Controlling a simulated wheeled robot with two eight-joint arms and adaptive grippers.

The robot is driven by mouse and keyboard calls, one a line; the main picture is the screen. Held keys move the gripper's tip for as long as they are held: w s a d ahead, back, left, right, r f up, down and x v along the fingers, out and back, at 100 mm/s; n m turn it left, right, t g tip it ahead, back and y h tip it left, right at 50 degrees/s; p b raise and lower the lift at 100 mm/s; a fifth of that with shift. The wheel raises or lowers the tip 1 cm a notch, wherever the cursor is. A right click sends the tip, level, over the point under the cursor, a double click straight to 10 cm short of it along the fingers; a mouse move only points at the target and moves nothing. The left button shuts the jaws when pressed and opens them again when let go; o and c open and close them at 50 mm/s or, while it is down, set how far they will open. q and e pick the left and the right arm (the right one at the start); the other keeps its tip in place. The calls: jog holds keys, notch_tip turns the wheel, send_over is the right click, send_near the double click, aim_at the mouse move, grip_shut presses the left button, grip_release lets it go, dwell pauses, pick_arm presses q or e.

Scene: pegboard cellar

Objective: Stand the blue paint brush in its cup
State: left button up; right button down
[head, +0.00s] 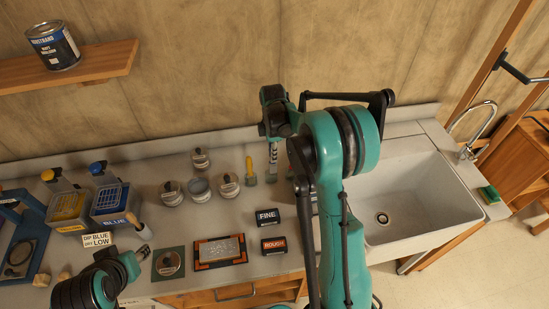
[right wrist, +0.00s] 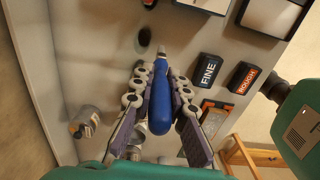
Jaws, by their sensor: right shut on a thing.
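The blue paint brush (right wrist: 160,100) shows in the right wrist view as a blue handle between my right fingers. My right gripper (right wrist: 157,110) is shut on it. In the head view the right gripper (head: 273,154) points down over the back of the counter, right of a yellow-handled brush (head: 249,167). A small grey-green piece shows just under the fingers; I cannot tell whether it is bristles or a cup. An open round cup (head: 200,188) stands to the left, among lidded jars. My left gripper (head: 140,254) is low at the left; its jaws are unclear.
The FINE block (head: 267,217) and ROUGH block (head: 273,245) lie on the counter beside an orange-edged tray (head: 196,262). The white sink (head: 410,235) is right of my right arm. Yellow and blue paint trays stand at left. A shelf with a can (head: 54,45) hangs above.

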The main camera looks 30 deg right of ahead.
jog(key=w+d+f+b, duration=0.1)
jog(key=w+f+b, duration=0.2)
jog(key=f, duration=0.6)
jog(key=shift+w+f+b, duration=0.2)
jog(key=shift+w+b, duration=0.15)
jog(key=shift+b, duration=0.95)
jog(key=c, duration=1.4)
grip_release()
jog(key=shift+r, duration=0.1)
notch_tip(320, 180, up, 12)
jog(key=shift+f, duration=0.1)
